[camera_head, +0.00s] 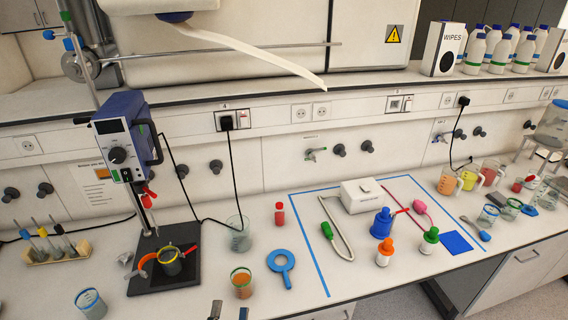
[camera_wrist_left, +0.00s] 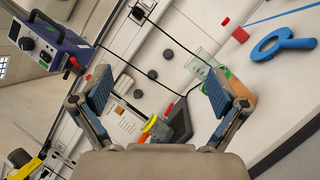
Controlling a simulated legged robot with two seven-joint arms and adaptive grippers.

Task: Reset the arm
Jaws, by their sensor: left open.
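My left gripper (camera_head: 229,312) shows at the bottom edge of the head view, only its two fingertips in the picture. They stand apart with nothing between them, in front of the cup of orange liquid (camera_head: 242,284). In the left wrist view the left gripper (camera_wrist_left: 155,95) is open and empty, its blue-padded fingers wide apart. The right finger there partly covers the orange cup (camera_wrist_left: 242,88). My right gripper is in neither view.
The overhead stirrer (camera_head: 125,140) stands on a black base at left, with a yellow-rimmed cup (camera_head: 171,268). A glass beaker (camera_head: 239,240), red bottle (camera_head: 279,214) and blue ring tool (camera_head: 282,268) stand nearby. Blue tape (camera_head: 311,246) bounds several bottles. Juice jugs (camera_head: 467,180) stand at right.

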